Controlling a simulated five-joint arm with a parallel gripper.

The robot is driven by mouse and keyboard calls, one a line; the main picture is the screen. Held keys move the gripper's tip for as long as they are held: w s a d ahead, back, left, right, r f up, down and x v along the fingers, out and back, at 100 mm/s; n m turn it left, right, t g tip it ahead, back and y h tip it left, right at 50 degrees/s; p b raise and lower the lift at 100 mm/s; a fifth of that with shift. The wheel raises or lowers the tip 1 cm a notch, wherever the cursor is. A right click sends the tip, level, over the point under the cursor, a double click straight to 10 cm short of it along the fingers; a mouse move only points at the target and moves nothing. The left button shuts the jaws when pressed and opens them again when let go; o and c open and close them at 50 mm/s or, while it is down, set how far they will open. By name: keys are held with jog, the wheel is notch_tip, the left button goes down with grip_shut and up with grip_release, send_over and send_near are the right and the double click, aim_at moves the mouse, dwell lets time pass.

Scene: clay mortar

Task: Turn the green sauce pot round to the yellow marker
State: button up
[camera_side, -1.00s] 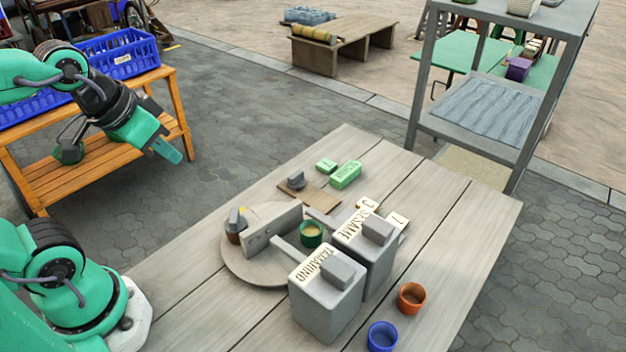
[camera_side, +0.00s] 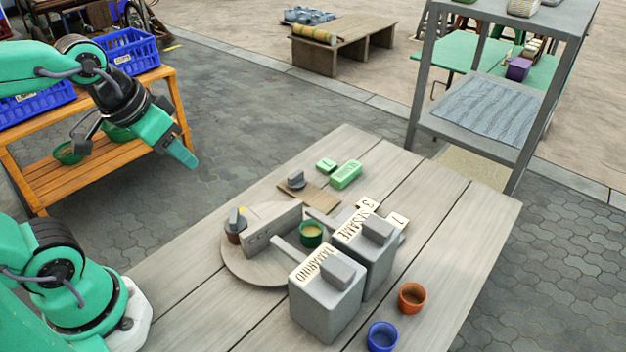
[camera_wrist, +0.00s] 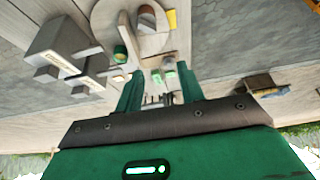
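The green sauce pot (camera_side: 311,233) stands upright on the right side of a round grey turntable (camera_side: 236,268). An upright grey panel (camera_side: 270,232) crosses the disc between it and a brown pot (camera_side: 234,238). In the wrist view the green pot (camera_wrist: 120,54) is at upper left. The yellow marker (camera_wrist: 171,18) shows beside the disc in the wrist view; in the side view only a sliver of yellow shows behind the brown pot. My gripper (camera_side: 183,154) is in the air left of the table, away from the pot. Its fingers (camera_wrist: 160,88) are apart with nothing held.
Two grey boxes, labelled tamarind (camera_side: 322,308) and sesame (camera_side: 379,265), stand right of the disc. An orange pot (camera_side: 412,298) and a blue pot (camera_side: 382,337) are at the front right. Green blocks (camera_side: 345,175) lie at the back.

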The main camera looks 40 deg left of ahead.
jog(key=w+d+f+g, duration=0.3)
jog(key=w+d+f, duration=0.15)
jog(key=w, duration=0.25)
jog(key=m+g, duration=0.1)
jog(key=g, duration=0.1)
send_over(272, 217)
jog(key=f, duration=0.7)
jog(key=shift+s+a, duration=0.2)
jog(key=shift+a, duration=0.15)
jog(key=shift+w+d+f, duration=0.2)
jog(key=shift+d+f, duration=0.15)
jog(key=shift+f, duration=0.3)
jog(key=shift+f, duration=0.1)
jog(key=shift+f, duration=3.8)
jog(key=shift+c, duration=0.2)
grip_shut()
